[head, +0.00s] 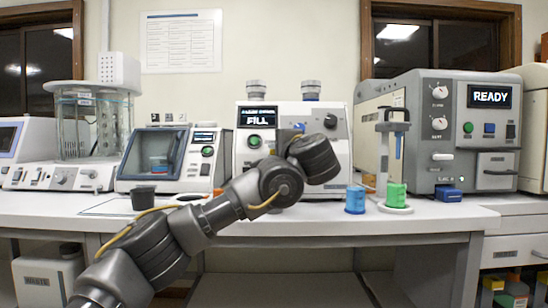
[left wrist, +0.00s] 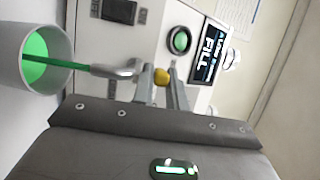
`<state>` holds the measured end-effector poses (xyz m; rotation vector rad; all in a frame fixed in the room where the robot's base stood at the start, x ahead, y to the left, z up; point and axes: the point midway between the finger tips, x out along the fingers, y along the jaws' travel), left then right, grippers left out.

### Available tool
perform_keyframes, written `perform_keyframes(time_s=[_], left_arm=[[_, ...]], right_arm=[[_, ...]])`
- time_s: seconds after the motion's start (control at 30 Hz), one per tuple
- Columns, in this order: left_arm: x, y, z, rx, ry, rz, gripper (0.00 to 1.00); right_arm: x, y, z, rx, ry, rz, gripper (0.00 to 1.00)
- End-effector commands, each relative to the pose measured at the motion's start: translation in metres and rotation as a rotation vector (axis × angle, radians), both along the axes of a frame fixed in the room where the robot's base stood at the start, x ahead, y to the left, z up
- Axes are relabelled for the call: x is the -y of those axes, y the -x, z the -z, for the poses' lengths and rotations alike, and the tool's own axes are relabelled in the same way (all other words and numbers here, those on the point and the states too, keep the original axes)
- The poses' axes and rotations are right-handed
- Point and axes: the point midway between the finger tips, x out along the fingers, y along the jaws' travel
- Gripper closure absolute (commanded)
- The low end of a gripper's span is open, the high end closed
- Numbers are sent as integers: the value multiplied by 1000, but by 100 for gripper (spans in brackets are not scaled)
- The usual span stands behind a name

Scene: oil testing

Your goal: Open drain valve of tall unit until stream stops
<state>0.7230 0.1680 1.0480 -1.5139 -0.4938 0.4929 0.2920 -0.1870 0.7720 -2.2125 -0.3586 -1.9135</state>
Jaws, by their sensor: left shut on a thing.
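The tall unit with a FILL display (head: 257,117) stands mid-bench in the head view; its display also shows turned sideways in the left wrist view (left wrist: 207,55). In the left wrist view, my left gripper (left wrist: 162,84) is shut on a small yellow valve knob (left wrist: 161,75) on the unit's front. A metal spout (left wrist: 118,70) beside the knob lets a green stream (left wrist: 60,64) run into a grey cup (left wrist: 28,84) holding green liquid. In the head view my left arm and hand (head: 318,160) hide the knob, the spout and the fingertips. My right gripper is out of view.
A dark cup (head: 143,197) stands at the bench front left. A blue container (head: 355,199) and a green one (head: 396,195) stand to the right, near a grey READY machine (head: 455,140). A windowed device (head: 153,155) is left of the tall unit.

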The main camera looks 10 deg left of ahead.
Motion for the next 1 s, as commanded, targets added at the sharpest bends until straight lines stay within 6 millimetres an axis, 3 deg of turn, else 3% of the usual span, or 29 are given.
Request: perform_keyframes(time_s=[0.57, 0.6, 0.63, 1.0], left_arm=[[0, 0, 1, -1, 0, -29, 100], [0, 0, 1, -1, 0, -29, 80], [0, 0, 1, -1, 0, -29, 76], [0, 0, 0, -1, 0, -28, 76]], right_arm=[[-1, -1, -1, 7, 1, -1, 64], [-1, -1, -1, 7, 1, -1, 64], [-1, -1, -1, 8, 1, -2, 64], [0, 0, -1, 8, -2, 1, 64]])
